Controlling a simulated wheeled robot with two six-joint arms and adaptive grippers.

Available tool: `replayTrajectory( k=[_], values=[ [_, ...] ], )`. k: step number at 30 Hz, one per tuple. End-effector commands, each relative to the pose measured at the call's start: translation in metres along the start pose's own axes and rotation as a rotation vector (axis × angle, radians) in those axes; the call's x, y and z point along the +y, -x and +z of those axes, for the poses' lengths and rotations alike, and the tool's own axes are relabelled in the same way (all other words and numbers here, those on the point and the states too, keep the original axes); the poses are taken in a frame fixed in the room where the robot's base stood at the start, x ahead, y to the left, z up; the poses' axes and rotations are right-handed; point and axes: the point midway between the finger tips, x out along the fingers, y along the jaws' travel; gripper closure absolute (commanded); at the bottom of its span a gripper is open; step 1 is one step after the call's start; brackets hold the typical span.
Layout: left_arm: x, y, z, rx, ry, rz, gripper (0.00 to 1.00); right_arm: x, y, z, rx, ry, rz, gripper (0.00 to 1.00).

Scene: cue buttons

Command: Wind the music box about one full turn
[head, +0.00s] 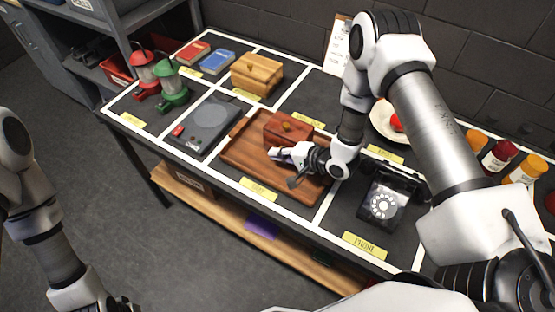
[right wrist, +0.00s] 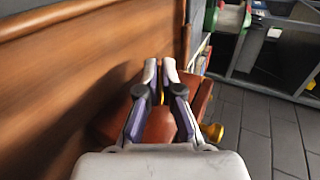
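The music box (head: 291,131) is a reddish-brown wooden box with a small gold knob on top. It sits on a brown wooden tray (head: 246,172) on the table. My right gripper (head: 273,153) is low at the box's near side. In the right wrist view its two fingers (right wrist: 160,72) are almost together, with a narrow gold piece (right wrist: 161,93), seemingly the winding key, between them. The fingers hide most of this piece. The gold knob (right wrist: 213,132) shows to the right of the fingers. My left arm shows at the lower left; its gripper is out of frame.
A black phone (head: 384,203) stands right of the tray. A grey turntable-like device (head: 208,122) is to the left. A light wooden box (head: 257,73), books (head: 217,62) and red and green lanterns (head: 171,88) stand farther back. Bottles (head: 500,154) are at the right.

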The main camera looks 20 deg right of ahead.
Motion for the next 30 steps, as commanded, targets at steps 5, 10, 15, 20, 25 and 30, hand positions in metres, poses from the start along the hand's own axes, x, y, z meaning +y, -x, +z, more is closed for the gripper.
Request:
replayTrajectory(
  k=[5, 10, 15, 20, 25, 30],
  values=[
    [-0.0001, -0.0128, -0.0001, 0.000, 0.000, 0.000, 0.60, 0.0020, -0.0007, -0.0002, 0.001, 0.001, -0.053, 1.00],
    [-0.0001, -0.0141, -0.0001, 0.000, 0.000, 0.000, 0.60, 0.0003, 0.0004, -0.0001, 0.000, 0.001, -0.069, 1.00],
    [-0.0001, -0.0136, -0.0001, 0.000, 0.000, 0.000, 0.60, -0.0002, 0.0007, -0.0002, 0.001, 0.001, -0.070, 1.00],
    [-0.0001, -0.0136, -0.0001, 0.000, 0.000, 0.000, 0.60, -0.0001, 0.0006, -0.0002, 0.001, 0.000, -0.069, 0.86],
    [-0.0001, -0.0136, -0.0001, 0.000, 0.000, 0.000, 0.60, 0.0001, 0.0006, -0.0001, 0.001, 0.000, -0.069, 0.71],
    [-0.0001, -0.0137, -0.0001, 0.000, 0.000, 0.000, 0.60, 0.0005, 0.0012, -0.0002, 0.001, 0.000, -0.068, 0.71]
  ],
)
